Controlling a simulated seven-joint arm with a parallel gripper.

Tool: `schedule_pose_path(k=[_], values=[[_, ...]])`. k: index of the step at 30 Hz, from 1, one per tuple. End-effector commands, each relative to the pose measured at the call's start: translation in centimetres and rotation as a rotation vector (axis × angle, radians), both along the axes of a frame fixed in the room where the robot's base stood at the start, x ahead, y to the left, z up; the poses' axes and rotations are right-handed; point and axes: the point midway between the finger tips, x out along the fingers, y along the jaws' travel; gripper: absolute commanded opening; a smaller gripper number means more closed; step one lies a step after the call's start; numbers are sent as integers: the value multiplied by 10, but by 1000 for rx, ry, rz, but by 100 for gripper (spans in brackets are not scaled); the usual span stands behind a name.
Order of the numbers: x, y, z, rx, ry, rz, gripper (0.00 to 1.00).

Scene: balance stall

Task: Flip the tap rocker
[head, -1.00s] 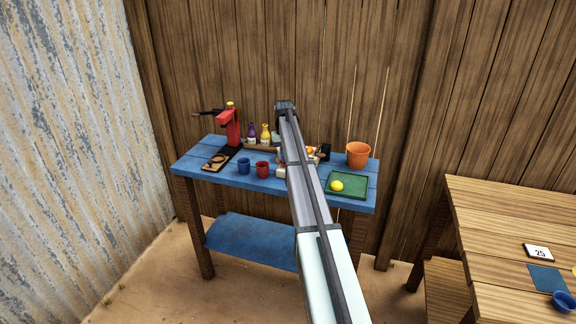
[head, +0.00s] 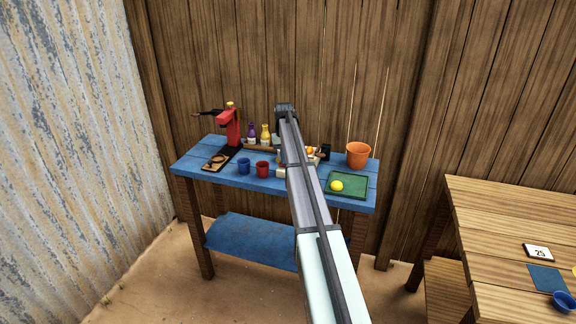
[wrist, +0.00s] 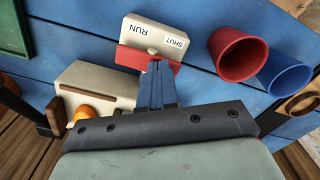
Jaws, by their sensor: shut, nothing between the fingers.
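The tap rocker (wrist: 135,59) is a red bar on a cream block (wrist: 157,34) labelled RUN and SHUT, at the top middle of the wrist view. My gripper (wrist: 158,67) is shut and empty, its fingertips right at the rocker's edge and overlapping its right part. I cannot tell whether they touch it, nor which way the rocker is tilted. In the head view my arm crosses the table and hides the gripper and the rocker; part of the cream block shows just left of the arm (head: 281,172).
A red cup (wrist: 238,56) and a blue cup (wrist: 286,74) stand right of the block in the wrist view. A cream box (wrist: 90,80) with an orange ball (wrist: 84,113) is at left. A green tray (head: 358,190) and an orange pot (head: 358,155) are right of my arm.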

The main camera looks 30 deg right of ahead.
Motion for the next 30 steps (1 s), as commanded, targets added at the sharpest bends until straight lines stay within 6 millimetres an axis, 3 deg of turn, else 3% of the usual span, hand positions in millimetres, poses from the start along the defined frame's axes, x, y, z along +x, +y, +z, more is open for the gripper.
schedule_pose_path(k=[30], values=[[0,0,59,0,1,0,0]])
